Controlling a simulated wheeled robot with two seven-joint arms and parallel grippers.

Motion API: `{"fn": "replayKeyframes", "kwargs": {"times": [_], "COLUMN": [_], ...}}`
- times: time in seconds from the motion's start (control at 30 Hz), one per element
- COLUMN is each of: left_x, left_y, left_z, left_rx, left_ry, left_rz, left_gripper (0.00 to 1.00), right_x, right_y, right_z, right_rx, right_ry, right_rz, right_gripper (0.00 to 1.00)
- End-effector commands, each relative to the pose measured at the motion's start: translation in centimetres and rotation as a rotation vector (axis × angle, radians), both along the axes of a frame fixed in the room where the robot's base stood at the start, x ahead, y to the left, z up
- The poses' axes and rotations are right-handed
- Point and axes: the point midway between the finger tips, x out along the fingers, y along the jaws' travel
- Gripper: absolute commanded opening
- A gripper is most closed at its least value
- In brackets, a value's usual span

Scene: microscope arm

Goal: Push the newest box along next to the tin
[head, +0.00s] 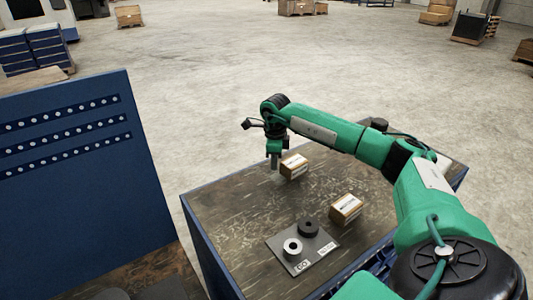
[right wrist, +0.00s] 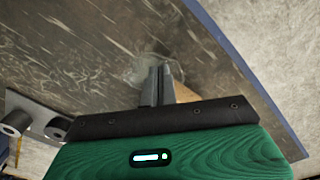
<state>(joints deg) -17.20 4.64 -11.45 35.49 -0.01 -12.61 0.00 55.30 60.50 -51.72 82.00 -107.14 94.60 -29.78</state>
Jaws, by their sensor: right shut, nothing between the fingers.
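My right gripper (head: 275,164) points down at the far side of the dark worktop, shut and empty. A small cardboard box with a white label (head: 295,167) stands just to the right of its fingers; I cannot tell if they touch. In the right wrist view the shut fingertips (right wrist: 159,76) are in front of a brown box (right wrist: 188,92), which they partly hide. A second labelled box (head: 346,208) stands nearer, to the right.
The worktop (head: 232,208) is bare left of the boxes and between the far box and the plate. Its far edge lies close beyond the gripper. A blue perforated panel (head: 80,190) stands at the left.

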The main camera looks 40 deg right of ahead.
Motion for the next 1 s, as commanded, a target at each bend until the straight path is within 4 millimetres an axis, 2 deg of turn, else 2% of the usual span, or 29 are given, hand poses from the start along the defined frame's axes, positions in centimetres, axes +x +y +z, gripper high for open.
{"fn": "replayKeyframes", "kwargs": {"times": [0.57,1.0], "left_x": [0.0,0.1], "left_y": [0.0,-0.1], "left_z": [0.0,-3.3], "left_rx": [0.000,-0.001], "left_ry": [0.000,-0.001], "left_rz": [0.001,0.001], "left_gripper": [0.00,0.00], "right_x": [-0.9,-7.2], "right_y": [-1.0,-7.3], "right_z": [-0.2,-0.5], "right_rx": [-0.001,-0.004], "right_ry": [0.000,0.003], "right_rz": [-0.002,-0.005], "right_gripper": [0.00,0.00]}}
